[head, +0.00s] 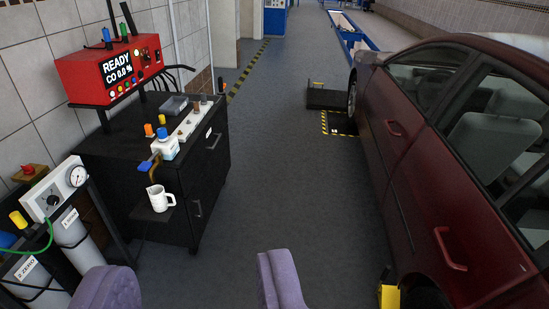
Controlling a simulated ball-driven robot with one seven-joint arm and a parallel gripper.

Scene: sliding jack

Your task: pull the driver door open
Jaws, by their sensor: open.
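A dark red car (415,190) stands along the right side, its flank facing the aisle. Two red loop handles show on that flank: a farther one (393,128) and a nearer, larger one (450,250). Both doors look shut. I cannot tell which one is the driver door. My gripper (190,284) shows as two purple fingers at the bottom edge, wide apart and with nothing between them. It is to the left of the car, well apart from both handles.
A black cabinet (207,185) with a red CO meter (110,70), a white jug (159,199) and small parts stands at left. Gas cylinders (75,238) are at lower left. A yellow block (389,296) is by the near wheel. The grey floor aisle (290,180) is clear.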

